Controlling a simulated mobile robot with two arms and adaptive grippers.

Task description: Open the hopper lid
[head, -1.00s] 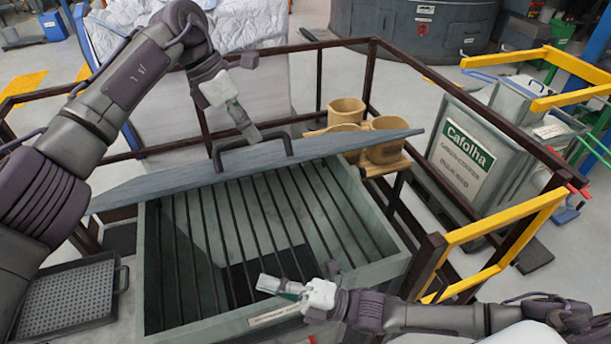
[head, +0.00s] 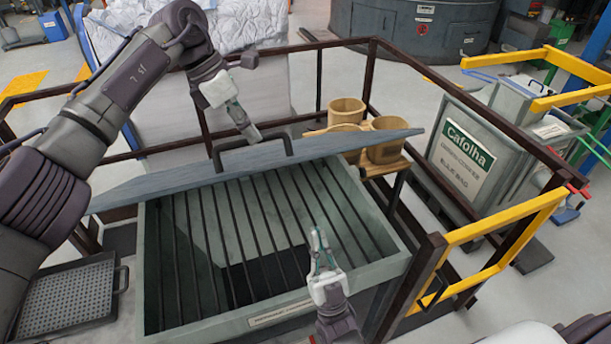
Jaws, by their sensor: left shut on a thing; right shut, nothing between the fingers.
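The hopper lid (head: 180,185) is a long grey-blue panel. It is raised and tilted at the back of the hopper (head: 375,278), and the barred grate under it is exposed. The dark lid handle (head: 227,152) stands on the lid. My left gripper (head: 252,135) is shut at this handle; the fingers' exact contact is too small to make out. My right gripper (head: 317,238) is shut and empty, above the front right part of the grate, apart from the lid.
Wooden buckets (head: 384,153) stand on a shelf right behind the lid. A dark rail frame (head: 420,108) surrounds the hopper, with a yellow gate (head: 500,238) at the right. A perforated tray (head: 66,297) lies at the left.

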